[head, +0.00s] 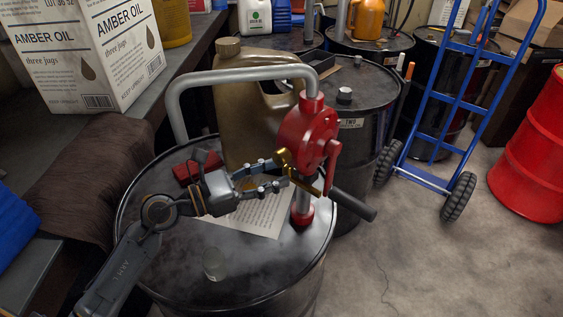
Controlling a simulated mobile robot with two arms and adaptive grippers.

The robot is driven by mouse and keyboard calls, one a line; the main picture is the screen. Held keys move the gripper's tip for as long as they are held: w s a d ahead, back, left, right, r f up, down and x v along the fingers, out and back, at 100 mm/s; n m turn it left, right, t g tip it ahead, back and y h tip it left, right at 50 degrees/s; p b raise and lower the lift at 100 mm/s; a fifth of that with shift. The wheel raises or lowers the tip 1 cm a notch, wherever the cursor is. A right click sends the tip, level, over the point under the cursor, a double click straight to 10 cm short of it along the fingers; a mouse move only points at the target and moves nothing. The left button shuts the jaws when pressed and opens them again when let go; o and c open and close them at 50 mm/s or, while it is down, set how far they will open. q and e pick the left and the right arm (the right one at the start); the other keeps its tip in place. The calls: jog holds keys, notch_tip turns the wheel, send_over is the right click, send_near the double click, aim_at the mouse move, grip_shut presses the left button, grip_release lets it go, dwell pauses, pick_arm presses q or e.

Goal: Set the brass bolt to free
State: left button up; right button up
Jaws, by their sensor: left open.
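The brass bolt (306,183) shows as a gold-coloured bar on the side of the red rotary pump (308,128), slanting from upper left to lower right. The pump stands on the black drum (240,270) in front. My left gripper (279,173) is open and comes in from the left over the drum. Its fingertips are at the bolt's left side, very close to it. I cannot tell whether they touch it. Part of the bolt may be hidden by the fingertips. My right gripper is out of view.
A dark handle (352,204) sticks out right of the pump. Paper (265,215), a red block (186,171) and a small cap (214,264) lie on the drum.

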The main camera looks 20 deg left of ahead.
pick_arm(q)
jog(key=shift+x, duration=1.4)
